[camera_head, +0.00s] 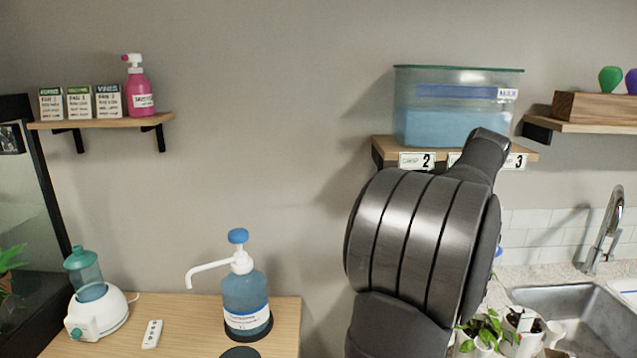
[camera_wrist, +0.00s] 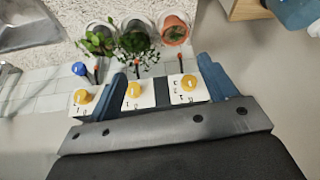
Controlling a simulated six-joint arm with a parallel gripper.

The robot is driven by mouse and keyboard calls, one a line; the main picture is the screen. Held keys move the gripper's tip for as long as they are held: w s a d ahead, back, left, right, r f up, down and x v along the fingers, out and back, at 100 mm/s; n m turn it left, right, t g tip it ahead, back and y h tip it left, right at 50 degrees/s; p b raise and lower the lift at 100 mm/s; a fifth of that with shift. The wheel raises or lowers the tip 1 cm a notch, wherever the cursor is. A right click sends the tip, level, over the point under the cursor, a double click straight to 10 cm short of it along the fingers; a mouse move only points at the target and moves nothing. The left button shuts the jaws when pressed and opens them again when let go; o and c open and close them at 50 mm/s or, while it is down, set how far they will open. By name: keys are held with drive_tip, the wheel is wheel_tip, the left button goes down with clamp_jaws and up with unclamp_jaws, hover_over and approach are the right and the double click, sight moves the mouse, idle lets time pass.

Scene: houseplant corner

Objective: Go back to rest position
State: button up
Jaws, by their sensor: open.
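My gripper (camera_wrist: 163,72) shows in the wrist view as two blue fingers set wide apart, with nothing held between them. Below and between the fingers are white boxes with yellow knobs: a left one (camera_wrist: 85,97), a middle one (camera_wrist: 137,92) and a right one (camera_wrist: 187,88). I cannot tell whether the fingers touch them. In the head view my dark arm rises at right of centre and hides the gripper.
A blue-filled tank (camera_head: 455,115) stands on a wall shelf behind my arm. Potted plants (camera_head: 487,332) stand at the counter beside the sink (camera_head: 575,310). A blue pump bottle (camera_head: 245,300) and a small humidifier-like device (camera_head: 95,308) stand on the wooden table. The wall between the shelves is clear.

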drive_tip(key=w+a+n, duration=0.1)
drive_tip(key=w+a, duration=0.1)
drive_tip(key=a, duration=0.3)
drive_tip(key=w+a+f, duration=0.1)
drive_tip(key=w+a, duration=0.2)
drive_tip(key=a, duration=0.3)
drive_tip(key=w+a+n+y, duration=0.1)
drive_tip(key=w+a, duration=0.1)
drive_tip(key=a, duration=0.3)
drive_tip(key=shift+w+a+f+n, duration=0.2)
drive_tip(key=shift+w+a+n, duration=0.1)
drive_tip(key=shift+w+a, duration=0.05)
idle(1.1)
